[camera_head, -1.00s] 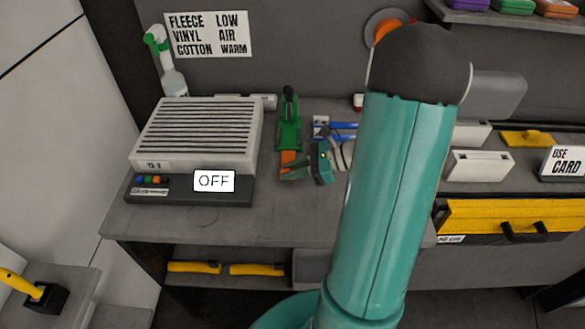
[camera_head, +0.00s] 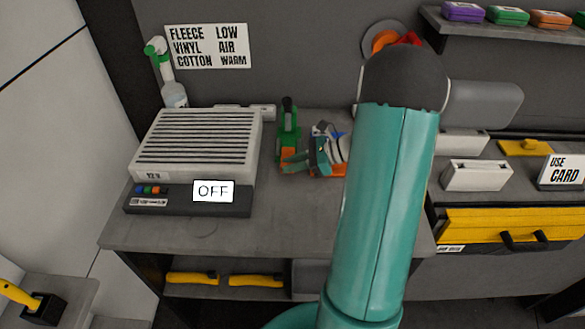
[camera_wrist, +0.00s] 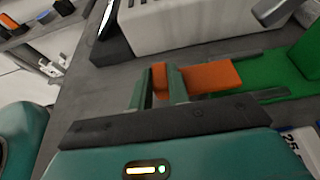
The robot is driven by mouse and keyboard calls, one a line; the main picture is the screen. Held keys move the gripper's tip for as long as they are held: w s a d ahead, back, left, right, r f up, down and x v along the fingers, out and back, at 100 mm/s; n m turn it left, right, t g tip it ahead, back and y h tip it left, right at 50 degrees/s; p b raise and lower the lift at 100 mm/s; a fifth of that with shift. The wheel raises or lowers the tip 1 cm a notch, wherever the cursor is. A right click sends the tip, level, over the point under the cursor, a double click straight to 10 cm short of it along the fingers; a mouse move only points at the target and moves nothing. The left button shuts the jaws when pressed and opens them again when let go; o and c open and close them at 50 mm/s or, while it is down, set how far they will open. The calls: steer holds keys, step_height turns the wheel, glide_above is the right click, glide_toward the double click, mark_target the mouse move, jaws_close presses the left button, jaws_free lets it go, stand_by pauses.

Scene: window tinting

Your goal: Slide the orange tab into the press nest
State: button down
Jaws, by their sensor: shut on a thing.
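The orange tab (camera_wrist: 212,77) is between the teal fingers of my gripper (camera_wrist: 158,88) in the wrist view, and sticks out past the finger on the right. The fingers are shut on it. Its free end points at the green press (camera_wrist: 306,55), beside a thin metal strip; whether it touches the nest is unclear. In the head view the green press (camera_head: 288,122) stands upright on the bench, with orange (camera_head: 288,154) just in front of it. My gripper (camera_head: 296,161) is there, at the front right of the press. My arm hides part of the bench.
A white slatted box (camera_head: 195,140) on a dark base with an OFF sign (camera_head: 213,191) stands left of the press. A spray bottle (camera_head: 173,92) is behind it. White holders (camera_head: 477,174) lie to the right. The bench front is clear.

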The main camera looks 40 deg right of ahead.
mark_target(293, 152)
steer(key=shift+w+d, duration=1.05)
steer(key=shift+w, duration=0.3)
steer(key=shift+w+d, duration=1)
steer(key=shift+w, duration=0.35)
steer(key=shift+f, duration=0.5)
steer(key=c, duration=1.3)
jaws_free()
steer(key=shift+o, duration=0.2)
steer(key=v, duration=1.4)
